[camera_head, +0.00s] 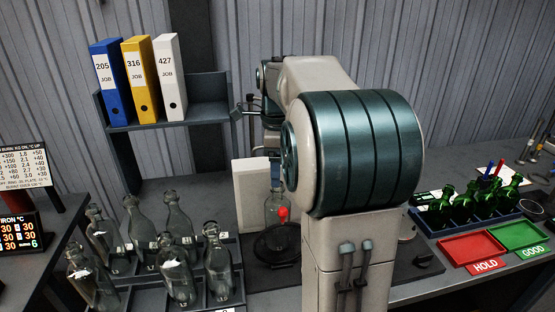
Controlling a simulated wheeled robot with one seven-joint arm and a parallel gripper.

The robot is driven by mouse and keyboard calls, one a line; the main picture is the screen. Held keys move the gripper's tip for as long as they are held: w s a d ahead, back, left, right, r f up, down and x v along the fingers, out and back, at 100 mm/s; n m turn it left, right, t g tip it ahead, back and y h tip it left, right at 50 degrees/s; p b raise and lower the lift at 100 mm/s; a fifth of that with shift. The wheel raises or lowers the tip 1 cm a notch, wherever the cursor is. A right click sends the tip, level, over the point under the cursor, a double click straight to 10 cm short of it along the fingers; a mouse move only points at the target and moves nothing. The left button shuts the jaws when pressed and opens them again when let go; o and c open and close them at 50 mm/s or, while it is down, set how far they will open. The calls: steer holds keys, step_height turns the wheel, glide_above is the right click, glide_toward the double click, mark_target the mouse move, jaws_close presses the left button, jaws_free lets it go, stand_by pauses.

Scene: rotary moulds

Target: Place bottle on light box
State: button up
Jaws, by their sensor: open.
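A clear glass bottle (274,208) stands upright on a round dark plate (275,241), in front of a white upright panel (252,196) that looks like the light box. A small red part shows at the bottle's right side. My gripper (274,168) is open and points down just above this bottle. My arm hides much of it, and I cannot tell whether the fingers touch the bottle's neck. Several more clear bottles (143,222) stand upright in a dark rack (136,280) at the lower left, some with white marks.
A shelf (210,117) with blue, yellow and white binders stands behind. Green bottles (463,205) fill a tray at right, beside an empty red HOLD tray (472,250) and an empty green GOOD tray (518,236). Display boards (20,232) stand at left. My large arm covers the centre.

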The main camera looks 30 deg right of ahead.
step_height(320, 180, up, 2)
steer(key=shift+s+a, duration=0.1)
steer(key=s+a+f+n+t, duration=0.1)
steer(key=s+a+f+n, duration=0.3)
steer(key=s+n, duration=0.5)
steer(key=s+a+f+n+t, duration=0.2)
steer(key=s+a+f+n, duration=0.3)
steer(key=s+a+n, duration=0.4)
steer(key=shift+s+a+f+n, duration=0.25)
steer(key=shift+s+n, duration=0.3)
steer(key=shift+n, duration=2.65)
